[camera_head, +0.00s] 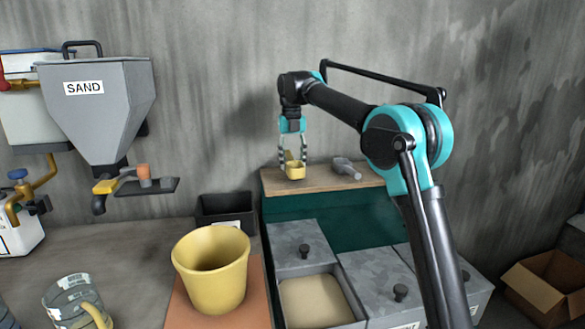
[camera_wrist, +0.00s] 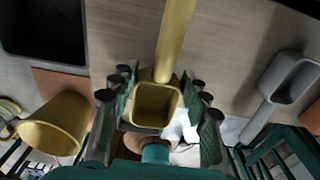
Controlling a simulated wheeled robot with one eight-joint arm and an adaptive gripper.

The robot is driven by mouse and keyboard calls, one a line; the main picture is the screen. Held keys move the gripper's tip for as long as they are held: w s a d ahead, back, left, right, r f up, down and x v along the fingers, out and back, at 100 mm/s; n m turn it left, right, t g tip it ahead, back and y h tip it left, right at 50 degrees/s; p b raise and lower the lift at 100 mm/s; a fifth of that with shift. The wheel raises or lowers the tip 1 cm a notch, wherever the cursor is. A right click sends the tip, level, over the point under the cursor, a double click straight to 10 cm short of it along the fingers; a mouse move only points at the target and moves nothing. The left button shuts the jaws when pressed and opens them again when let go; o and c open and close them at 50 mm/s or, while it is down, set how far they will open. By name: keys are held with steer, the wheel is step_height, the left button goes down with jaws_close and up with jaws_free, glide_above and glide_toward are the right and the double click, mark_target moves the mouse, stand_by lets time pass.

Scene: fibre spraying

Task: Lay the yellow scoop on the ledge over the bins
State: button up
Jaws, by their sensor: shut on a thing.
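The yellow scoop (camera_head: 295,171) is between the fingers of my gripper (camera_head: 293,158), over the left part of the wooden ledge (camera_head: 325,184). In the wrist view the scoop's bowl (camera_wrist: 155,106) sits between both fingers of my gripper (camera_wrist: 160,98), and its handle runs toward the top of the picture. My gripper is shut on the scoop and points down. The scoop is at or just above the ledge; I cannot tell whether it touches. The lidded grey bins (camera_head: 375,279) stand below and in front of the ledge.
A grey scoop (camera_head: 346,168) lies on the ledge to the right, with bare wood between. One bin is open and holds pale powder (camera_head: 315,302). A yellow bucket (camera_head: 213,270) stands on an orange mat. A black box (camera_head: 224,211) is left of the ledge. The wall is close behind.

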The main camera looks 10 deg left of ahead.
mark_target(292, 159)
steer(key=shift+f, duration=0.8)
steer(key=shift+w+a+f, duration=0.1)
steer(key=shift+w+f, duration=0.05)
steer(key=shift+f, duration=0.25)
steer(key=shift+f, duration=0.1)
steer(key=o, duration=1.2)
steer(key=r, duration=1.2)
steer(key=shift+w+a+r, duration=0.15)
steer(key=shift+w+a, duration=0.05)
steer(key=shift+w, duration=0.1)
